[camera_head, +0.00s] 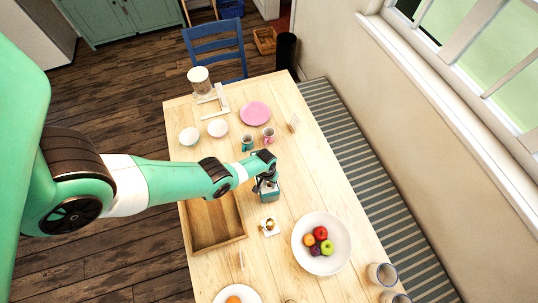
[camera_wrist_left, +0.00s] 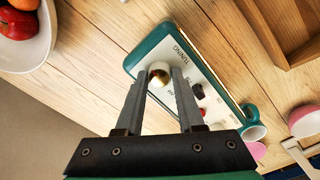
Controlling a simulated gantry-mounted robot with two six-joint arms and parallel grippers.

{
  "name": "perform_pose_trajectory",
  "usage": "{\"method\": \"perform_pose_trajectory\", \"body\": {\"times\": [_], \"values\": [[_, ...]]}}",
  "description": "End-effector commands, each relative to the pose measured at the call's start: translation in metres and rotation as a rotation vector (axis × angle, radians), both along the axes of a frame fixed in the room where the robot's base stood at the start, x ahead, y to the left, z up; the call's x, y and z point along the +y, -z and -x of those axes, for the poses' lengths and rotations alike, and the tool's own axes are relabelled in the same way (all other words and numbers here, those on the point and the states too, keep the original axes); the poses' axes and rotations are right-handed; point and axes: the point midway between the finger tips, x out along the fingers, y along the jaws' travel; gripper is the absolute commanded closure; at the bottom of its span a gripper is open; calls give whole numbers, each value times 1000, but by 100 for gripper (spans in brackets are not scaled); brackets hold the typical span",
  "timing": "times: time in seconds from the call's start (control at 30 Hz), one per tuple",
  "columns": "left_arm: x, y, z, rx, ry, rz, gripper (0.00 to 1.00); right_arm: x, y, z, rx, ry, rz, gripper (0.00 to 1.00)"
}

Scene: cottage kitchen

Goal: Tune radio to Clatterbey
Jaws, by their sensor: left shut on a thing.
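The teal radio (camera_head: 271,195) stands on the wooden table, partly hidden by my left arm in the head view. In the left wrist view the radio (camera_wrist_left: 208,62) shows a pale face marked TUNING, a brass-and-white tuning knob (camera_wrist_left: 160,73), and smaller dark and red knobs. My left gripper (camera_head: 265,181) is at the radio; in the left wrist view the gripper (camera_wrist_left: 160,75) has its fingertips on both sides of the tuning knob, shut on it. The dial's station names are not readable. My right gripper is in neither view.
A wooden tray (camera_head: 217,241) lies left of the radio. A white bowl of fruit (camera_head: 338,262) and a small white card with a brass piece (camera_head: 269,227) lie nearer. Two mugs (camera_head: 257,140) and a pink plate (camera_head: 255,104) stand beyond.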

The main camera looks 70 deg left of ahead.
Motion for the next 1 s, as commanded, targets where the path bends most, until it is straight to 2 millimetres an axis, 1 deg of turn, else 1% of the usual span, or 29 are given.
{"method": "perform_pose_trajectory", "body": {"times": [0.4, 0.6, 0.8, 1.0], "values": [[0, 0, -1, -1, 390, 0, 100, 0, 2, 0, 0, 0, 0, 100], [1, 0, -1, 0, 554, 0, 100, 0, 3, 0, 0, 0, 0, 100], [0, 1, -1, 0, 676, 0, 100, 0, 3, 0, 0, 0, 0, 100], [1, 1, -1, 0, 745, 0, 100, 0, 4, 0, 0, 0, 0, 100]]}}
